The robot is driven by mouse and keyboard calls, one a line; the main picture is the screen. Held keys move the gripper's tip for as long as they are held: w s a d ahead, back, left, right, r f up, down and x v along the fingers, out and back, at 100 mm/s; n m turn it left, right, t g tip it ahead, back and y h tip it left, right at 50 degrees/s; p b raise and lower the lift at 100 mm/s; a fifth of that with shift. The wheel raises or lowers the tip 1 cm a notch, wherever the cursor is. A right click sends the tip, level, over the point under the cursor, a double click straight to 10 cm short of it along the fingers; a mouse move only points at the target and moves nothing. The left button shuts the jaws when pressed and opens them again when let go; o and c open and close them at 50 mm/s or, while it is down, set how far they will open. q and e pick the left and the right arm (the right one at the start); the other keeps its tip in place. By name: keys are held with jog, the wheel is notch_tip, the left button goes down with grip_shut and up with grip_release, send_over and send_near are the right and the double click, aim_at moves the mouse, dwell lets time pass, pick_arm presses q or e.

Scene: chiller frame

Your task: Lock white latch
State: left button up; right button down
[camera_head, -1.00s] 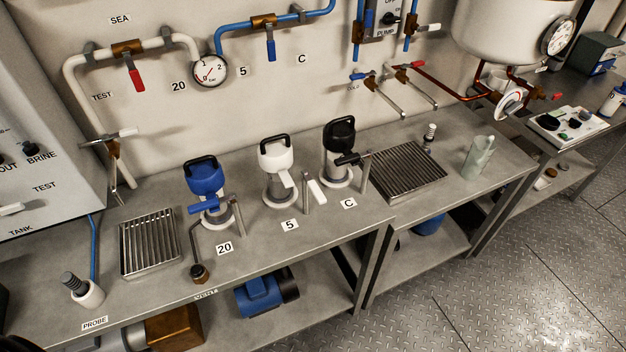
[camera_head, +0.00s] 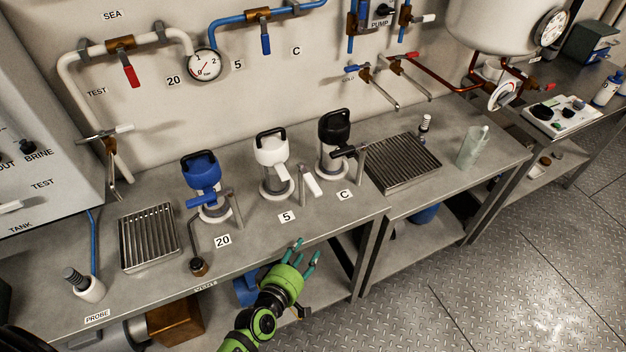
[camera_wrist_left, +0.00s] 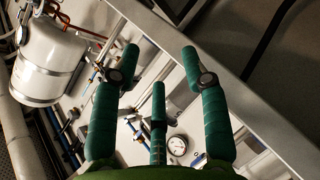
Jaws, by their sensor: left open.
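The white canister (camera_head: 271,150) with a black top handle stands upright on the bench behind the label 5. A white latch lever (camera_head: 312,184) slants beside the grey post (camera_head: 302,184) at its right, and a second white piece (camera_head: 282,172) sits on the canister's front. My left gripper (camera_head: 305,257) is green, open and empty. It is in front of the bench's front edge, below and apart from the white latch. Its spread fingers also show in the left wrist view (camera_wrist_left: 160,64), with nothing between them. My right gripper is not in view.
A blue canister (camera_head: 202,172) with a blue lever stands left, and a black canister (camera_head: 334,133) with a black lever stands right. A bent pipe (camera_head: 192,245) rises near the front edge. Grated trays (camera_head: 148,237) (camera_head: 402,163) lie on both sides. The bench front near label 5 is clear.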

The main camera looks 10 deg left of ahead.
aim_at(311, 188)
pick_arm(q)
jog(key=w+r+n+t, duration=0.1)
jog(key=r, duration=0.4)
jog(key=w+r+n+t, duration=0.1)
jog(key=r+n, duration=0.1)
jog(key=r, duration=0.2)
jog(key=w+r+n+t, duration=0.2)
jog(key=r, duration=0.3)
jog(key=shift+a+r+y, duration=0.3)
jog(key=w, duration=0.2)
jog(key=w+p, duration=0.1)
jog(key=w, duration=0.2)
jog(key=shift+w+d, duration=0.35)
jog(key=shift+w, duration=0.05)
jog(key=shift+w+d, duration=0.1)
jog(key=shift+w, duration=0.5)
grip_shut()
